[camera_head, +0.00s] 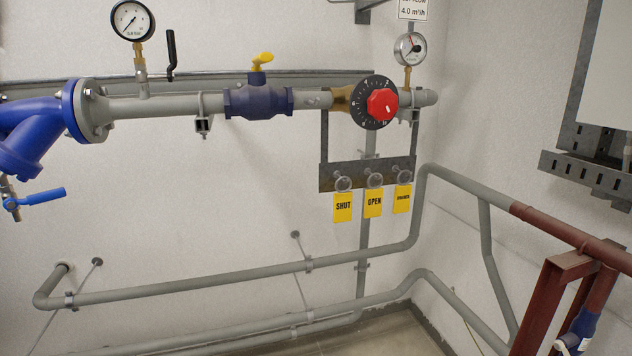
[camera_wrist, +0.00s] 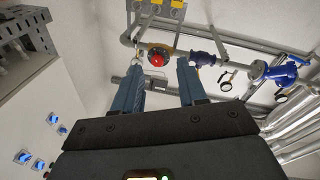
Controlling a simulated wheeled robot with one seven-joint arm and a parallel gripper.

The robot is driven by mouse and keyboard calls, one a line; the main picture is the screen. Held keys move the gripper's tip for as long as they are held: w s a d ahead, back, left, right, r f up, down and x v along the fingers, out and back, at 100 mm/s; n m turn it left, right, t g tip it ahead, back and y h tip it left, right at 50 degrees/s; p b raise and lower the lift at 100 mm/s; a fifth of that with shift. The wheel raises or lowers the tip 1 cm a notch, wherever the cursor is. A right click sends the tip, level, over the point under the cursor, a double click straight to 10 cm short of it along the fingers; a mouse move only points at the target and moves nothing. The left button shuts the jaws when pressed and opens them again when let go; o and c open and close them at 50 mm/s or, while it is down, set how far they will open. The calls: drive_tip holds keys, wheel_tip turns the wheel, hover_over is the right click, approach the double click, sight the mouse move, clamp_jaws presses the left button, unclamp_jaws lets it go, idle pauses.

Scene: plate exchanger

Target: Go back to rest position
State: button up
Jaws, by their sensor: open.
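My gripper (camera_wrist: 162,88) shows in the wrist view, its two blue-grey fingers spread wide apart with nothing between them. Beyond the fingers, apart from them, is the pipe with the red knob (camera_wrist: 157,60) and the dark blue valve (camera_wrist: 202,58). In the head view neither my arm nor my gripper shows. There the red knob (camera_head: 382,104) sits on a black numbered dial, and the dark blue valve (camera_head: 258,102) with a yellow handle is to its left.
Yellow tags marked SHUT (camera_head: 343,207) and OPEN (camera_head: 374,202) hang with a third tag from a metal bracket. Two gauges (camera_head: 133,20) (camera_head: 410,48) stand above the pipe. A red-brown steel frame (camera_head: 540,295) is at lower right. Grey pipes (camera_head: 200,288) run along the wall.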

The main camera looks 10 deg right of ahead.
drive_tip(key=s+a+f+m+g, duration=0.1)
drive_tip(key=s+a+f+g, duration=0.1)
drive_tip(key=s, duration=0.7)
drive_tip(key=s+a+f+m+g+y, duration=0.1)
drive_tip(key=s+a+f+m+g, duration=0.1)
drive_tip(key=s, duration=0.7)
drive_tip(key=shift+s+a+f, duration=0.25)
drive_tip(key=shift+a+f, duration=0.3)
drive_tip(key=shift+a, duration=0.65)
